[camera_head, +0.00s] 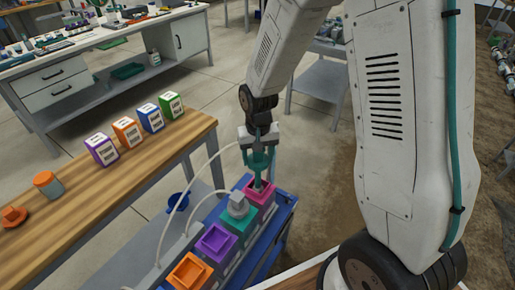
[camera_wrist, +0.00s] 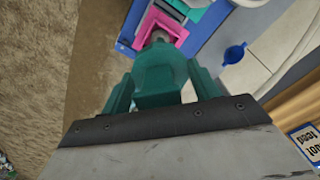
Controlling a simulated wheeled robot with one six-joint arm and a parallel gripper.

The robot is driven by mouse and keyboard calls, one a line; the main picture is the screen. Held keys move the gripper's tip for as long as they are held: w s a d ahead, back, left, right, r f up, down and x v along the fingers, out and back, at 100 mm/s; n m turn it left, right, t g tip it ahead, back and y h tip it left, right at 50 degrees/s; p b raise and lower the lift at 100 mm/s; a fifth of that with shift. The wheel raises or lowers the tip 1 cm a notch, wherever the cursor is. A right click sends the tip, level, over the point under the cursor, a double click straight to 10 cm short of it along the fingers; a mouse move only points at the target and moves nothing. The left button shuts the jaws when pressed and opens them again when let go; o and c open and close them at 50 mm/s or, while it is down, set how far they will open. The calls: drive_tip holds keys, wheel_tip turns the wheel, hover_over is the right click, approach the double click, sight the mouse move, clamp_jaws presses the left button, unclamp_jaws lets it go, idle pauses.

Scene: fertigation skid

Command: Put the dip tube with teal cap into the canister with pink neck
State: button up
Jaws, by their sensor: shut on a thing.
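My gripper (camera_head: 258,152) is shut on the teal cap of the dip tube and holds it upright above the canister with pink neck. The teal cap (camera_wrist: 160,75) shows between the fingers in the wrist view. The grey tube (camera_head: 258,183) runs down from the cap to the pink neck (camera_head: 262,191); its lower end appears to be within the neck's square opening. The pink neck also shows in the wrist view (camera_wrist: 178,31), beyond the cap. How deep the tube reaches is hidden.
Pale hoses (camera_head: 177,208) arc close by. A wooden bench (camera_head: 85,192) holds coloured boxes at left.

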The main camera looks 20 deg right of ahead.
sight(258, 177)
drive_tip(key=shift+f, duration=5.15)
drive_tip(key=o, duration=1.5)
drive_tip(key=shift+r, duration=3.95)
